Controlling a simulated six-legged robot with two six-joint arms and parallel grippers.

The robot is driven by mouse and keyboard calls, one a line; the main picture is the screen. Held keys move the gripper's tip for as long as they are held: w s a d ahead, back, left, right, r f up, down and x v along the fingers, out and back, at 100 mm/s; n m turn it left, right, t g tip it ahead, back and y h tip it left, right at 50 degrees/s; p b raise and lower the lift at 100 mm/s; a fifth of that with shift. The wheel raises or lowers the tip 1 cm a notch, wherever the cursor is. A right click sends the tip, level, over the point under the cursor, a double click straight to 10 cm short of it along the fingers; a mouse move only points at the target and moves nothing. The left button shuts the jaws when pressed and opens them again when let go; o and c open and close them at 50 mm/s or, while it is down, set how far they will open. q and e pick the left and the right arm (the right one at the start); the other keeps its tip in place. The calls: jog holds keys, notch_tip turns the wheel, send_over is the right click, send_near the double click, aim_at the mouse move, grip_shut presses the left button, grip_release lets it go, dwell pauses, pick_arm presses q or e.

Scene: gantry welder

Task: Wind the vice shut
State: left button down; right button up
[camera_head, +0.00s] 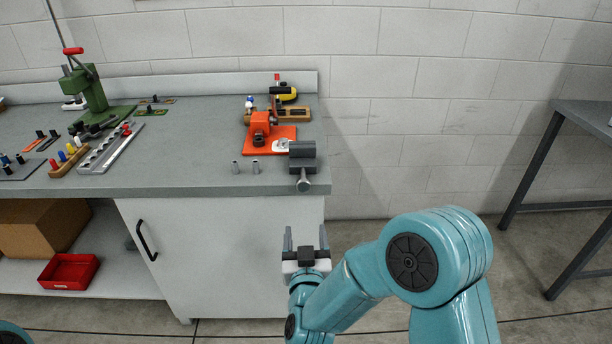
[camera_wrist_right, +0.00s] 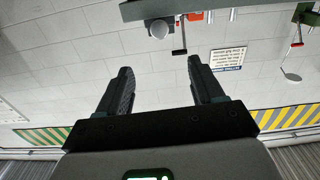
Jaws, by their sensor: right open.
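The grey vice (camera_head: 303,158) sits at the front right corner of the workbench. Its round-ended handle (camera_head: 303,184) sticks out past the bench's front edge. The vice's jaw gap is not clear. My left gripper is out of view.
An orange fixture (camera_head: 262,134) stands just left of the vice, with two small grey cylinders (camera_head: 245,166) near the bench edge (camera_head: 200,190). A green press (camera_head: 92,92) and several trays are further left. Another table (camera_head: 585,115) stands far right, with open floor between.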

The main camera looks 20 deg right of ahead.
aim_at(304, 186)
jog(key=p+x, duration=0.1)
jog(key=x, duration=1.5)
jog(key=shift+w, duration=0.2)
jog(key=c, duration=1.1)
jog(key=shift+o, duration=0.2)
jog(key=m+b, duration=0.1)
jog(key=b, duration=0.1)
jog(key=shift+d+f+b, duration=0.1)
jog(key=shift+f+b, duration=0.25)
jog(key=shift+b, duration=0.05)
jog(key=shift+r+m+b, duration=0.25)
jog(key=shift+m+b, duration=0.3)
jog(key=shift+m, duration=0.05)
jog(key=shift+r, duration=0.1)
